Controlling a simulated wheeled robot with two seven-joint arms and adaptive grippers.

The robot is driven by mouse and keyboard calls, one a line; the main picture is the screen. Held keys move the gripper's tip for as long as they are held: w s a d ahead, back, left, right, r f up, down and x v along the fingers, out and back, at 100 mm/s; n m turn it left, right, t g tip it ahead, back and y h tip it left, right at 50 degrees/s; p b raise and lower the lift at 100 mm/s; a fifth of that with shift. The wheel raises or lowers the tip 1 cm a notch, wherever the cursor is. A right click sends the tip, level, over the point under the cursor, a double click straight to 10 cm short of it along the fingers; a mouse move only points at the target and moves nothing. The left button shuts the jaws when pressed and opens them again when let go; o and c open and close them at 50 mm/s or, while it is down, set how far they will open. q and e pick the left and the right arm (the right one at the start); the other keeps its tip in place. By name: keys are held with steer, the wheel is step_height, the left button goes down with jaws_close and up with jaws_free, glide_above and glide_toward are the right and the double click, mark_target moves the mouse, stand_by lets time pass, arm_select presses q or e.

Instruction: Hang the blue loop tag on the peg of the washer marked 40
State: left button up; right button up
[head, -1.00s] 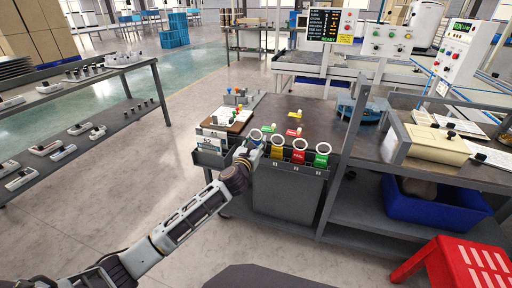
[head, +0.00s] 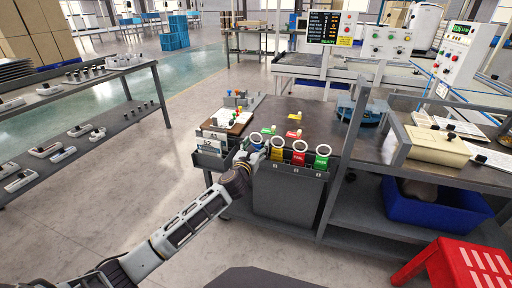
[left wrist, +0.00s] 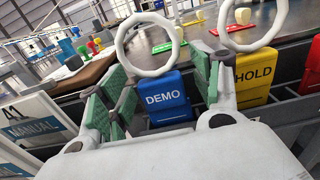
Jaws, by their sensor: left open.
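The blue loop tag (left wrist: 166,97), marked DEMO with a white ring above it, hangs upright at the rack's front edge in the left wrist view. In the head view it is the leftmost ringed tag (head: 256,139), partly hidden by my gripper. My left gripper (head: 248,154) is at this tag. In the left wrist view its green-padded fingers (left wrist: 163,82) are open, one on each side of the blue tag; contact cannot be told. My right gripper is not in view. I cannot make out a washer marked 40 or its peg.
Yellow HOLD (left wrist: 254,72), red (head: 299,155) and green (head: 321,160) ringed tags hang to the right of the blue one. A manual holder (head: 210,142) is close on the left. A shelf cart (head: 390,165) stands right. Open floor (head: 120,190) lies left.

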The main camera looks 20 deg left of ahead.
arm_select(q)
steer(key=shift+s+r, duration=0.1)
steer(key=shift+s+p, duration=0.35)
steer(key=shift+s, duration=0.65)
steer(key=shift+s+p, duration=0.3)
steer(key=shift+s, duration=0.7)
steer(key=p, duration=0.2)
glide_toward(256, 146)
steer(key=shift+s, duration=0.6)
steer(key=shift+a, duration=0.15)
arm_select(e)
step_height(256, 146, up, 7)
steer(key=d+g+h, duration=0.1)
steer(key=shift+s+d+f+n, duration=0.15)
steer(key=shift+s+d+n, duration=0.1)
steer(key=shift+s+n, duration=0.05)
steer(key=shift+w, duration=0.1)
arm_select(q)
steer(key=shift+s, duration=0.1)
